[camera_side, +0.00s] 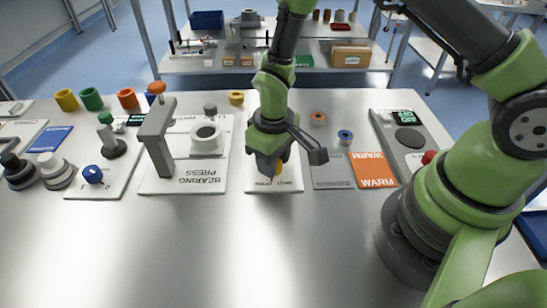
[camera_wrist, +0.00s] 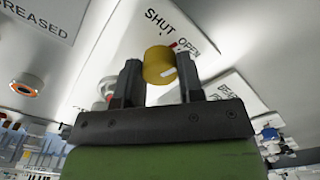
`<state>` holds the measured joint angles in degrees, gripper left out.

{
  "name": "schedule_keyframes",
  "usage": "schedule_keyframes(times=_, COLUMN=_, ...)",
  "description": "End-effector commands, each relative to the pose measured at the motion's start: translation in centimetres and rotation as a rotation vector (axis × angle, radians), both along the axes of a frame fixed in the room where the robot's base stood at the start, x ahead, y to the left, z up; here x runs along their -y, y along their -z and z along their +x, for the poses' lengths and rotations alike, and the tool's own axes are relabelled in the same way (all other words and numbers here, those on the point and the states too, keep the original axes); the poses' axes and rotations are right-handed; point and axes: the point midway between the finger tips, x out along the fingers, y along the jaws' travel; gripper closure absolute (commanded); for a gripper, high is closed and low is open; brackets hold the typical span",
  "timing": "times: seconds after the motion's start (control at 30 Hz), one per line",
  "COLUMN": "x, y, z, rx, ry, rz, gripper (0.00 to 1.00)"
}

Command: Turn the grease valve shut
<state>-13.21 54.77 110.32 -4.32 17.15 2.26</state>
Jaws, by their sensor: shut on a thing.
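The grease valve's yellow knob (camera_wrist: 158,62) stands on a white panel (camera_wrist: 125,40) printed SHUT and OPEN. A small red mark shows beside the knob, near the word OPEN, and a pale stripe is on the knob's side facing the camera. My gripper (camera_wrist: 160,80) is shut on the knob, one finger on each side. The valve's exact turn angle cannot be told.
The bearing press (camera_side: 160,135) stands close on the left. A grey plate (camera_side: 332,176) and an orange WARM plate (camera_side: 373,170) lie to the right, with a scale-like device (camera_side: 408,139) beyond. The front of the table is clear.

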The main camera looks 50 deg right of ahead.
Motion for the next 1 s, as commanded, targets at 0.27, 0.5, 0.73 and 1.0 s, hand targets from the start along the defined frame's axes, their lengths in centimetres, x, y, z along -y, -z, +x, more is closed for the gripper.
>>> schedule_keyframes(times=0.27, x=0.00, y=-0.04, z=-0.11, rx=-0.004, ry=-0.260, rz=-0.001, gripper=0.89)
schedule_keyframes(times=0.5, x=0.02, y=-0.04, z=-0.13, rx=-0.005, ry=-0.486, rz=0.000, gripper=0.89)
schedule_keyframes(times=0.73, x=0.03, y=-0.04, z=-0.14, rx=-0.005, ry=-0.684, rz=0.000, gripper=0.89)
schedule_keyframes(times=1.0, x=0.05, y=-0.04, z=-0.15, rx=-0.006, ry=-0.850, rz=0.000, gripper=0.89)
